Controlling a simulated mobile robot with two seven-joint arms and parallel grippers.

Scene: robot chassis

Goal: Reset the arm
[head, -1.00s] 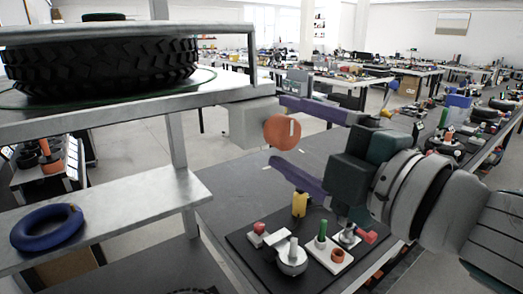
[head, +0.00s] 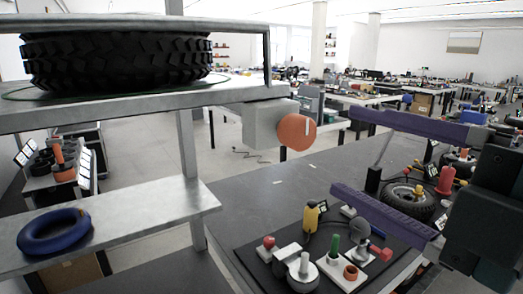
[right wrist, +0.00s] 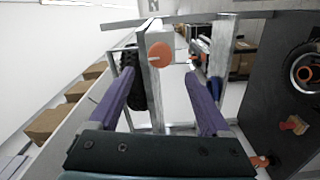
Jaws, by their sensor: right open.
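My right gripper (head: 365,160) comes in from the right in the head view, with its two purple fingers spread wide and nothing between them. It is above the dark table, to the right of the orange round knob (head: 297,132) on a grey box fixed to the metal shelf. In the right wrist view the open fingers (right wrist: 160,100) point toward the shelf, and the orange knob (right wrist: 160,55) shows beyond them, apart from both. My left gripper is in neither view.
The shelf (head: 120,110) holds a black tyre (head: 120,58) on top and a blue ring (head: 54,231) lower down. On the table (head: 260,192), a dark board (head: 255,262) bears several small parts. The table's left part is clear.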

